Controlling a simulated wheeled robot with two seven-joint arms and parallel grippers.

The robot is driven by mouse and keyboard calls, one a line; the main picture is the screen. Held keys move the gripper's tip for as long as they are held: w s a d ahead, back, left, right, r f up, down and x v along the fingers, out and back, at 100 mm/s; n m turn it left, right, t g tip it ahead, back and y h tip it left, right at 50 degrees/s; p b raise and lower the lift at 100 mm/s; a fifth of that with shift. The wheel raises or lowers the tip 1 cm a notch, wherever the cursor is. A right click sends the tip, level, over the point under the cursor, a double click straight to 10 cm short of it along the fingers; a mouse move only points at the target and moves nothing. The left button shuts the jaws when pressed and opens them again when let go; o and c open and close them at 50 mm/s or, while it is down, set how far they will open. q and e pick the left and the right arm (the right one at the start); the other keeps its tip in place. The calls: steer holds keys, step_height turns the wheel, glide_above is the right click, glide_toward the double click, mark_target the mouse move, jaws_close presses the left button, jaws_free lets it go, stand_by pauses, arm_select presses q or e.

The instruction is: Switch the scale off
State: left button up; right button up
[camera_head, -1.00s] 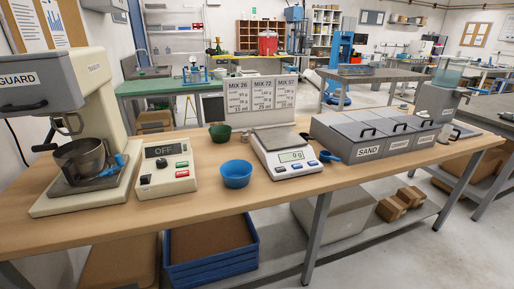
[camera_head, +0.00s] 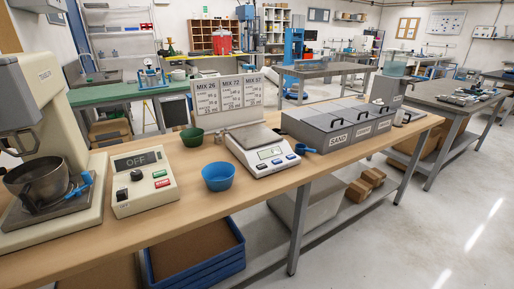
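The scale (camera_head: 262,148) stands on the wooden bench, white with a flat grey weighing plate (camera_head: 256,136). Its small display (camera_head: 270,154) is lit greenish with a dark reading too small to read surely. A row of blue and dark buttons (camera_head: 279,164) lies along its front edge below the display. The plate looks empty. Neither of my grippers shows in the head view.
A blue bowl (camera_head: 218,177) sits just left of the scale, a green bowl (camera_head: 192,137) behind it. A control box (camera_head: 142,183) reading OFF and a mixer (camera_head: 42,180) stand further left. Grey lidded bins (camera_head: 325,126) and a blue scoop (camera_head: 305,148) are at right.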

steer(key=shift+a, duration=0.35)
